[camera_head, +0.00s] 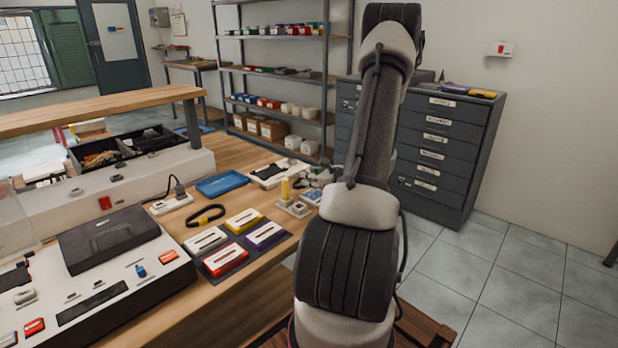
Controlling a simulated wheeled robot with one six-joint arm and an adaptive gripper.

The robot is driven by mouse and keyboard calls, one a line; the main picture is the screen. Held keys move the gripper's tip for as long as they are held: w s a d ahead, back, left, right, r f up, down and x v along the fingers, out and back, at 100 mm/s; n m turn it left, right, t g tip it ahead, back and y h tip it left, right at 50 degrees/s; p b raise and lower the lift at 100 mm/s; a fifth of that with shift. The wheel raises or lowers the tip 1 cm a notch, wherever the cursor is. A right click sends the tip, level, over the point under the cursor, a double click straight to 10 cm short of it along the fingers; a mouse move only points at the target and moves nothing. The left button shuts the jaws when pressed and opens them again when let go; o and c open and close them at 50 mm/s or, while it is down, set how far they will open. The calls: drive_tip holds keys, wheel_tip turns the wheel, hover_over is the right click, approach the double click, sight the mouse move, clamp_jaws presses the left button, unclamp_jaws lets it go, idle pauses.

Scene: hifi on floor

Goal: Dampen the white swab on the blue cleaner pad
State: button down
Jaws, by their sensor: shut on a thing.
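My gripper (318,177) is at the table's right side, partly hidden behind my own arm. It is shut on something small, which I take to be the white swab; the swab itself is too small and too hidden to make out. Just below the gripper is a small pale holder with a blue patch (312,196), which looks like the blue cleaner pad. The gripper is close above it; I cannot tell whether they touch.
A yellow upright piece (285,188) on a pale block stands left of the gripper. A blue tray (221,184), a black strap (205,215) and a dark mat with several coloured cases (243,221) lie further left. A grey drawer cabinet (450,150) stands behind on the floor.

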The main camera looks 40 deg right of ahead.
drive_tip(key=shift+f, duration=0.5)
idle(1.1)
drive_tip(key=shift+r, duration=3.55)
